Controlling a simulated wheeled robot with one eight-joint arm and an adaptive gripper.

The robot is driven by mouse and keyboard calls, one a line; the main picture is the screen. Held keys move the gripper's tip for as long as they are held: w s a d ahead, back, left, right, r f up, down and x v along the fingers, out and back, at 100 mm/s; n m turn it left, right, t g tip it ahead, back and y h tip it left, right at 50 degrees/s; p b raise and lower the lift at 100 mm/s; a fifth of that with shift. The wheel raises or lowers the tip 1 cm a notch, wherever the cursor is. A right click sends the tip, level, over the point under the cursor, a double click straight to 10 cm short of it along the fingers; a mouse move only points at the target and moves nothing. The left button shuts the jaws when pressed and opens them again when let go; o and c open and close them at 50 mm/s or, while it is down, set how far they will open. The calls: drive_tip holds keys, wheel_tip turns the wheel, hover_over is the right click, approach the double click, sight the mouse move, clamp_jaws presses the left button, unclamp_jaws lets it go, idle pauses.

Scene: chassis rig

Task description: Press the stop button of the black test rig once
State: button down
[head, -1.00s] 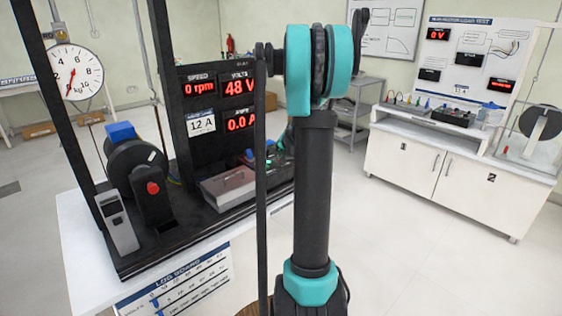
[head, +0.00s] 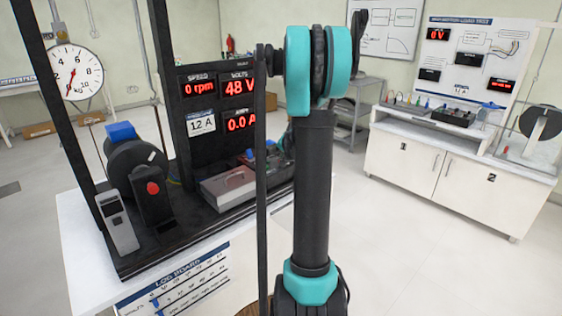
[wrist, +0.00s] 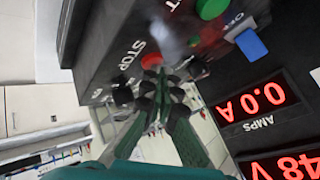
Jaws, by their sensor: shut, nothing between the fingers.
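The black test rig (head: 185,240) stands on a white table at the left in the head view. Its displays read 0 rpm, 48 V and 0.0 A. In the wrist view its red stop button (wrist: 151,61) is beside the printed word STOP on the dark panel. My gripper (wrist: 161,75) is shut and empty, its fingertips right at the red button and covering part of its lower edge. I cannot tell whether they touch it. In the head view my arm mostly hides the gripper and the stop button.
A green button (wrist: 211,8) and a blue switch (wrist: 251,45) marked OFF are close by on the panel.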

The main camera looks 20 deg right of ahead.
idle(0.5)
drive_tip(key=shift+r, duration=0.8)
drive_tip(key=shift+r, duration=2.5)
